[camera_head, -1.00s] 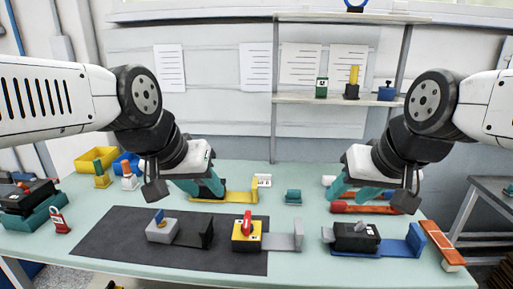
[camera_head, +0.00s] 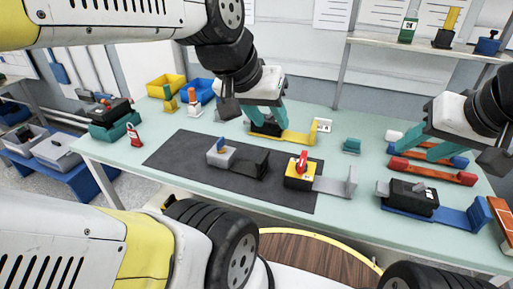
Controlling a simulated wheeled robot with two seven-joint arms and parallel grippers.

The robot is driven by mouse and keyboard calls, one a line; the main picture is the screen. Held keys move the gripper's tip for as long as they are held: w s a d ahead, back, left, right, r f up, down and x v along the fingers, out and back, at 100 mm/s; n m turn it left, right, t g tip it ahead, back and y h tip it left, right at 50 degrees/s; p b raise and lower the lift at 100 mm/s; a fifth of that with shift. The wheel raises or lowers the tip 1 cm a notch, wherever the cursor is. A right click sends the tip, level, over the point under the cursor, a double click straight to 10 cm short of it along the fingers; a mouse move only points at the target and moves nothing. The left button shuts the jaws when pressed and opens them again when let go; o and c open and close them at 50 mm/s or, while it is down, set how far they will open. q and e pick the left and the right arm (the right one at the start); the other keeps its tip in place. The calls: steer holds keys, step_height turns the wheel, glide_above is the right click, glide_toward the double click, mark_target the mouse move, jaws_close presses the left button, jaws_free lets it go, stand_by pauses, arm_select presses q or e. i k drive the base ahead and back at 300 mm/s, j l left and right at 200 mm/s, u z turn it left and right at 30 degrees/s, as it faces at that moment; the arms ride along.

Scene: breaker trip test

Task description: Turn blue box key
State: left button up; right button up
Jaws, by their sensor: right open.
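A grey box with a blue key on top (camera_head: 220,152) sits on the dark mat, joined to a black bracket (camera_head: 251,162). A black box on a blue base (camera_head: 412,197) stands at the right, with a small grey lever on top; I cannot tell which one the task means. My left gripper (camera_head: 266,116) has its teal fingers apart above a dark box (camera_head: 265,129) with a yellow bracket (camera_head: 298,137), behind the mat. Contact is unclear. My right gripper (camera_head: 428,150) is open near the red and blue bars at the right. Neither gripper is at the blue key.
A yellow box with a red key (camera_head: 299,172) and grey bracket stands right of the blue key. A red bar (camera_head: 432,172) lies behind the black box. Yellow (camera_head: 166,86) and blue bins stand at the back left. The mat (camera_head: 180,150) is clear at its left.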

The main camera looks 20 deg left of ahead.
mark_target(220, 143)
steer(key=j+u, duration=0.1)
steer(key=u, duration=0.25)
steer(key=k+j+u, duration=0.1)
steer(key=u, duration=0.2)
steer(key=j+u, duration=0.1)
steer(key=u, duration=0.25)
steer(key=i+j+z, duration=0.15)
steer(key=j+z, duration=0.2)
steer(key=i+j+z, duration=0.1)
steer(key=j+z, duration=0.55)
steer(key=i+j, duration=0.05)
